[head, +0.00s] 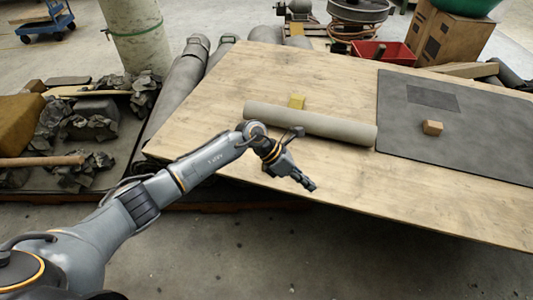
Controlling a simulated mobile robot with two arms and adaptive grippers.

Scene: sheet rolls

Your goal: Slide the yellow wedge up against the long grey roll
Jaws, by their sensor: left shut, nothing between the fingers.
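The roll's near side faces my left arm. My left gripper (308,186) is shut and empty, in front of the roll near the table's front edge. My right gripper is not in view.
A dark mat (480,150) covers the right of the wooden table (220,110), with a small wooden block (432,128) on it. A red bin (385,52) and a cardboard box (452,38) stand behind the table. The table's left and back left are clear.

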